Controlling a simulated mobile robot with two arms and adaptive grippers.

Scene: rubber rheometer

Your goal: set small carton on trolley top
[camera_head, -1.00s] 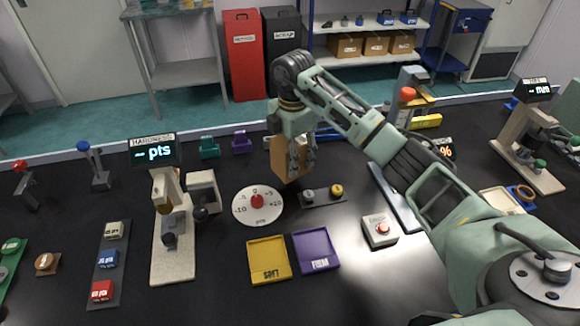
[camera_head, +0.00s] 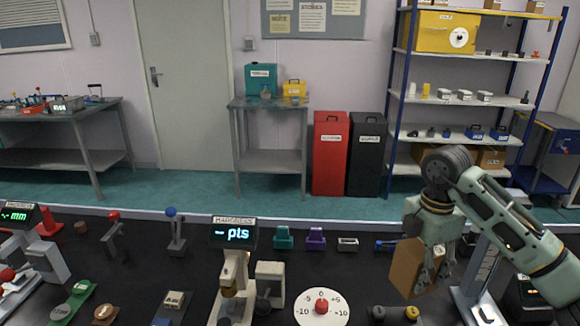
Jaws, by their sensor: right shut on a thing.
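My right gripper (camera_head: 430,268) is shut on the small carton (camera_head: 408,268), a plain brown box. It holds the carton tilted, above the dark bench at the lower right. The gripper's fingers cover the carton's right side. The grey trolley (camera_head: 269,104) stands beyond the bench against the wall, with a lower shelf. Its top carries a teal case (camera_head: 260,79) and a yellow case (camera_head: 294,89), with small items near the front edge. The carton is apart from the trolley, to its right and nearer to me. My left gripper does not show.
A red bin (camera_head: 330,155) and a black bin (camera_head: 367,158) stand right of the trolley. Shelving (camera_head: 470,101) is farther right. The bench (camera_head: 190,262) holds a hardness tester (camera_head: 234,235) and a round dial (camera_head: 321,308). Teal floor lies beyond the bench.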

